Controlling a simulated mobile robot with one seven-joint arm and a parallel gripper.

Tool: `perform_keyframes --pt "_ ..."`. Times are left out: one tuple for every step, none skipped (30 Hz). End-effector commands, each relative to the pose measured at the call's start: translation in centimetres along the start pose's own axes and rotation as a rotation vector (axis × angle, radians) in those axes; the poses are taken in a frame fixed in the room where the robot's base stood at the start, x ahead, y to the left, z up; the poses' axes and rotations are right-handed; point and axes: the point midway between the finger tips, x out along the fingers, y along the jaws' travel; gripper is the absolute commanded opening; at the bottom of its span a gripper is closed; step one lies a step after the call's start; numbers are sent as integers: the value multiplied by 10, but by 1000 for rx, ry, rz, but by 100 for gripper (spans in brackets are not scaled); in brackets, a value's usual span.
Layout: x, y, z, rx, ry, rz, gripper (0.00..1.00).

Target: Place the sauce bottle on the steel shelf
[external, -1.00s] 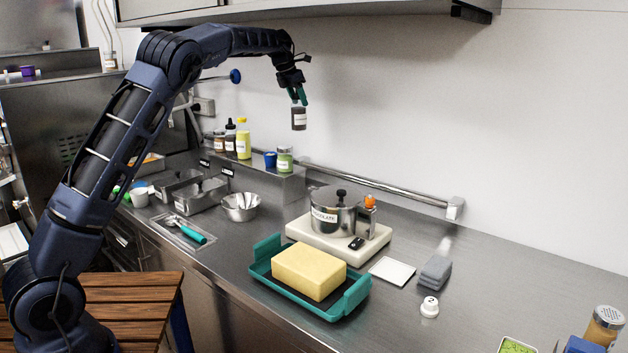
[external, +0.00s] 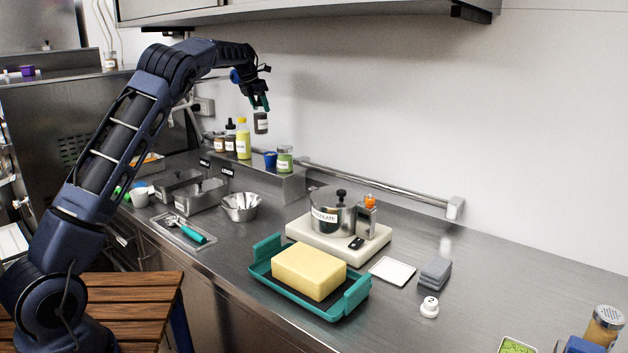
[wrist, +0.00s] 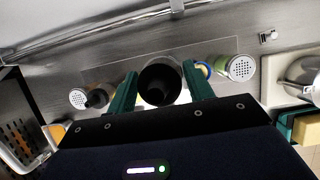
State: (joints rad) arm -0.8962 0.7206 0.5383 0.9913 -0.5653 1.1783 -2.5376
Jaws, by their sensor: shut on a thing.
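My gripper (external: 260,104) is shut on a small dark bottle with a pale label, the sauce bottle (external: 261,124). The bottle hangs upright in the air. In the external view it appears above the steel shelf (external: 287,189), between a yellow bottle (external: 243,139) and a green-labelled jar (external: 285,158), higher than the blue cup (external: 270,160). In the wrist view the bottle's dark round top (wrist: 159,84) sits between the green fingers, with the shelf (wrist: 215,52) beneath. The bottle's base is hidden there.
Several bottles stand on the shelf's left part, including a dark dropper bottle (external: 230,137). The cup and jar stand at its right end. A wall rail (external: 380,184) runs to the right.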

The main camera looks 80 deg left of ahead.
Motion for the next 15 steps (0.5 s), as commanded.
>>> perform_keyframes --pt "4 -1 -2 0 1 -1 6" --pt "7 -1 -3 0 0 -1 6" --pt "10 -1 -4 0 0 -1 6" --pt "14 -1 -6 0 0 -1 6" --pt "18 -1 -8 -1 1 -1 6" --pt "24 -1 -10 -1 1 -1 6" --pt "29 -1 -12 0 1 -1 6" --pt "34 -1 -14 0 2 -1 6" --pt "41 -1 -17 0 2 -1 6" --pt "45 -1 -18 1 1 -1 6" --pt "50 -1 -20 1 1 -1 6" --pt "54 -1 -23 1 1 -1 6" --pt "58 -1 -24 1 0 -1 6" --pt "60 -1 -24 1 -1 0 6" --pt "63 -1 -26 1 -1 0 6"
